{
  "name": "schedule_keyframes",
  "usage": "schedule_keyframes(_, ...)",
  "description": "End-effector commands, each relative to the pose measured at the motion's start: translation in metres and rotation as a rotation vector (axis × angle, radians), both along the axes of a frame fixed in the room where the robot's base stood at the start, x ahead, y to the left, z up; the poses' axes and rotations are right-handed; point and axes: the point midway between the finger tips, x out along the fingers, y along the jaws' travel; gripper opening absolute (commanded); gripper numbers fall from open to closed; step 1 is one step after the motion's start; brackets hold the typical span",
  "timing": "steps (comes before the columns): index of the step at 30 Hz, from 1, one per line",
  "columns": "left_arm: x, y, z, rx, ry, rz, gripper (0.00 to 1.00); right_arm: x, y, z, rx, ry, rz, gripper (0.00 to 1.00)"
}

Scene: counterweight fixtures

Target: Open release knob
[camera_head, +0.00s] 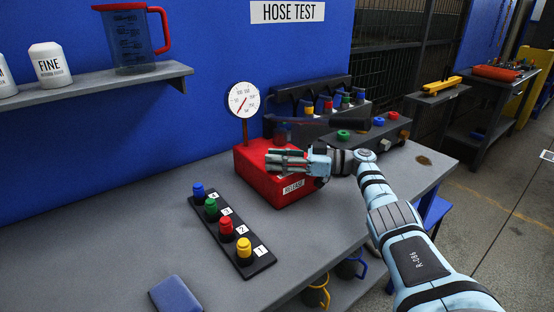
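A red box (261,183) with a "RELEASE" label (293,186) on its front stands on the grey workbench. A round white gauge (244,99) with a red needle rises on a post behind it. My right gripper (272,160) reaches in from the right, its fingers over the top of the red box and pointing left. I cannot make out the release knob; the gripper may be hiding it. Whether the fingers are open or shut on something does not show clearly. My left gripper is out of view.
A black strip (246,259) with blue, green, red and yellow fittings lies in front of the box. A blue block (175,294) lies near the front edge. Racks of coloured fittings (322,104) stand behind. A shelf (95,86) holds a measuring jug (130,42). The bench's left part is clear.

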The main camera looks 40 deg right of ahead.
Motion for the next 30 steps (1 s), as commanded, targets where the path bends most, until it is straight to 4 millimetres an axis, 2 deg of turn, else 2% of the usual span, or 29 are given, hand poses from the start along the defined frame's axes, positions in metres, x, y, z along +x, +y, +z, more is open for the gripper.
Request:
schedule_keyframes(1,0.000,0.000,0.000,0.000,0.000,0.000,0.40,0.000,0.000,0.000,-0.001,0.001,0.000,0.42)
schedule_keyframes(3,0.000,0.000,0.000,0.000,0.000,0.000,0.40,0.000,0.000,0.000,0.000,0.000,0.000,0.54)
schedule_keyframes(13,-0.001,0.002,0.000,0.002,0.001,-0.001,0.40,-0.002,-0.002,0.000,0.001,-0.001,-0.001,0.54)
schedule_keyframes(24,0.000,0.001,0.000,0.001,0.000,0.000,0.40,-0.050,-0.049,0.000,0.001,0.000,-0.003,0.54)
schedule_keyframes(30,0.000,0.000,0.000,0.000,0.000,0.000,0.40,-0.054,-0.053,0.000,0.001,-0.001,0.000,0.54)
